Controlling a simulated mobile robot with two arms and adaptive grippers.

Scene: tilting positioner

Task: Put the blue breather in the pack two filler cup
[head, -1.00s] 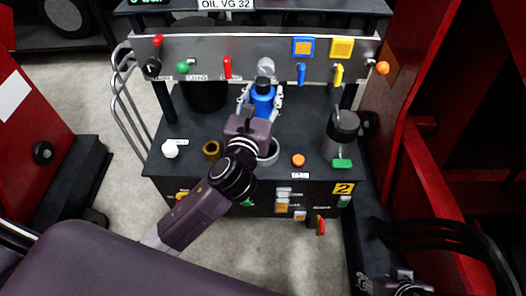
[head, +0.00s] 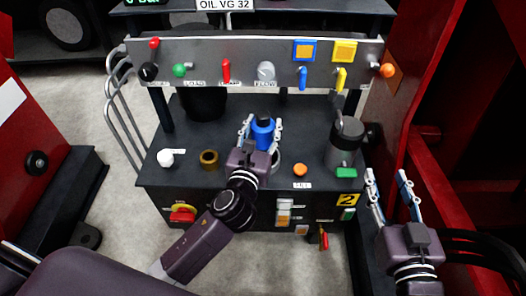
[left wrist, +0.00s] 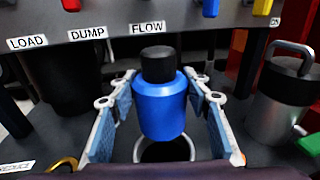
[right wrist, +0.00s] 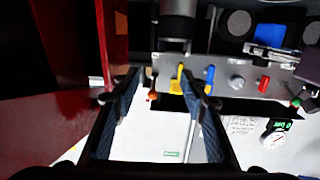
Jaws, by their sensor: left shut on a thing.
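The blue breather (head: 262,132), a blue body with a black cap, is upright between the fingers of my left gripper (head: 260,128). My left gripper is shut on it; in the left wrist view the breather (left wrist: 161,105) stands between both finger pads. A pale ring-rimmed cup (head: 276,163) is just below it, partly hidden by the gripper. In the left wrist view the cup's rim (left wrist: 192,150) shows around a dark opening under the breather. Whether they touch, I cannot tell. My right gripper (head: 392,180) is open and empty at the bench's right side.
On the dark bench stand a grey lidded canister (head: 345,143), an orange knob (head: 300,170), a brass ring (head: 209,159) and a white valve (head: 166,158). The control panel (head: 205,68) crosses behind; a red frame (head: 440,150) bounds the right.

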